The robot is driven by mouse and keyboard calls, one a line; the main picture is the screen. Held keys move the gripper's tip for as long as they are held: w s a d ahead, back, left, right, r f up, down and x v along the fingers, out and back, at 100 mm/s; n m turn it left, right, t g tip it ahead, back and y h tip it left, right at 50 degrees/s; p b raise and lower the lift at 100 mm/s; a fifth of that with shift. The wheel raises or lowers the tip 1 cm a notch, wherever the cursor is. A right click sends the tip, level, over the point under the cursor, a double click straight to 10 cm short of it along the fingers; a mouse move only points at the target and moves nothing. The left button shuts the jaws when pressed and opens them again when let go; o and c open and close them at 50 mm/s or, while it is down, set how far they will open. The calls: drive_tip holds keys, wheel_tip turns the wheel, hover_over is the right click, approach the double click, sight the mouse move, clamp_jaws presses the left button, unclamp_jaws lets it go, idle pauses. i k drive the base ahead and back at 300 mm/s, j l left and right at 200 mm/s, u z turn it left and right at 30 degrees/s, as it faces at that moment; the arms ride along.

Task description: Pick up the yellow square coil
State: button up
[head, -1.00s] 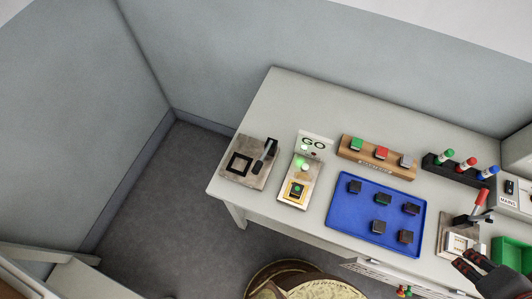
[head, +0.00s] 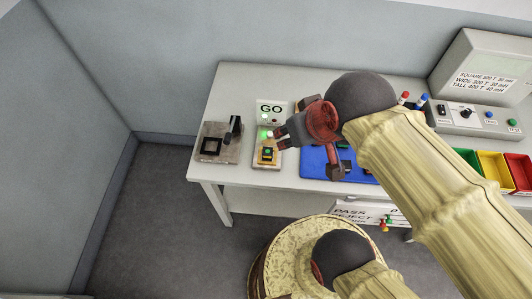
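I see nothing held between the fingers. Their gap is too small and dark to judge, and I cannot tell their height above the plate.
A metal plate with a black square frame and lever (head: 221,145) is to the left. My arm covers much of the blue tray (head: 315,168). Green, yellow and red bins (head: 495,171) stand at the right.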

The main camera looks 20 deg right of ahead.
sight(267, 153)
drive_tip(key=k+j+u, duration=0.25)
drive_tip(key=k+j, duration=0.5)
drive_tip(key=k, duration=0.1)
